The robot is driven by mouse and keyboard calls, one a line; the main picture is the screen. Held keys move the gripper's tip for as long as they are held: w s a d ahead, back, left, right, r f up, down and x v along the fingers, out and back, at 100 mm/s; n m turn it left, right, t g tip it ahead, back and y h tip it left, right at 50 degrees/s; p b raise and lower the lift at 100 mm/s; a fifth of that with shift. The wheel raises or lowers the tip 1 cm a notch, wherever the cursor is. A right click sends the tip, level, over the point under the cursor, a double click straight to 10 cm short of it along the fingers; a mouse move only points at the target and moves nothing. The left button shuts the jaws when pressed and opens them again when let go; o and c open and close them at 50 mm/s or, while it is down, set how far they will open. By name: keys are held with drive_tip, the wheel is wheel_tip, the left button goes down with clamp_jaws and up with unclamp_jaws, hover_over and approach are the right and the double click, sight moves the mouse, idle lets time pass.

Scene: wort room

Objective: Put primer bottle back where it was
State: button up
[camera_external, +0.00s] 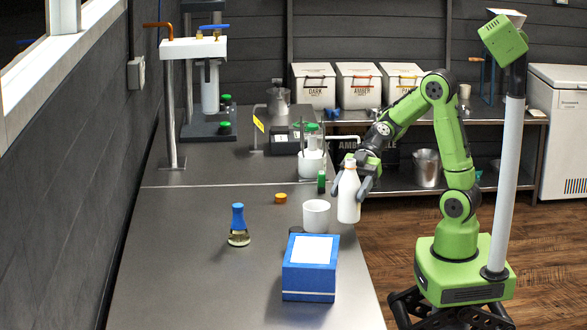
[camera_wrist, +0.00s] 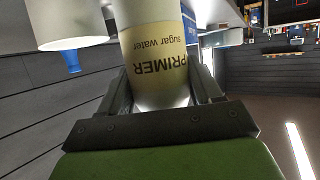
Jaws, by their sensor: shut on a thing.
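The white primer bottle (camera_external: 349,193) is upright at the right edge of the steel bench, with its base near the bench edge. I cannot tell whether it touches the bench. My gripper (camera_external: 361,182) is shut on the bottle from its right side. In the wrist view the bottle (camera_wrist: 158,55) sits between the two fingers of my gripper (camera_wrist: 160,95), and its label reads "PRIMER sugar water", seen upside down.
A white cup (camera_external: 316,215) stands just left of the bottle. A stirrer with a beaker (camera_external: 311,163) stands behind.

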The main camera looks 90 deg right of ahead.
drive_tip(key=w+r+m+t+p, duration=0.1)
drive_tip(key=w+r+p, duration=0.3)
drive_tip(key=w+r, duration=0.1)
drive_tip(key=w+d+r+m+t+h+p, duration=0.1)
drive_tip(key=w+d+m+t+h+p, duration=0.3)
drive_tip(key=w, duration=0.7)
drive_tip(key=w+d+m+t+h+p, duration=0.1)
drive_tip(key=w+d+m+h+p, duration=0.4)
drive_tip(key=w, duration=0.7)
drive_tip(key=shift+n+y, duration=0.5)
drive_tip(key=shift+n, duration=0.2)
wheel_tip(320, 180, down, 10)
drive_tip(key=shift+d+r, duration=0.1)
drive_tip(key=shift+r, duration=0.15)
drive_tip(key=shift+s+f, duration=0.15)
drive_tip(key=o, duration=1.2)
